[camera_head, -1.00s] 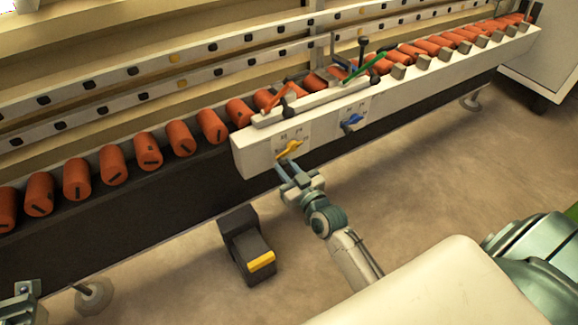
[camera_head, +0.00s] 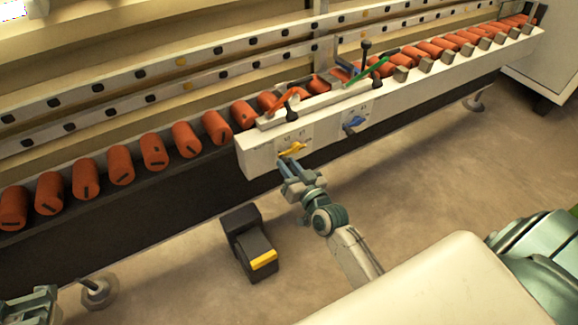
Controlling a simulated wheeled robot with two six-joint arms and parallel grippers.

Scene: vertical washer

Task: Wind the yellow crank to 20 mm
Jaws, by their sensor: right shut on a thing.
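The yellow crank (camera_head: 292,149) sits on the white front panel (camera_head: 256,158) of the machine, beside small dark scale marks too small to read. My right gripper (camera_head: 287,163) reaches up from below, its fingers shut on the yellow crank at its lower side. The fingers partly hide the crank's lower part. My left gripper (camera_head: 30,305) shows only in part at the bottom left corner, away from the panel, and its fingertips cannot be made out.
A blue crank (camera_head: 356,121) is on the same panel to the right. Red and green levers (camera_head: 367,70) stand above. A row of orange rollers (camera_head: 121,165) runs along the machine. A black pedal box with a yellow front (camera_head: 250,243) is on the floor.

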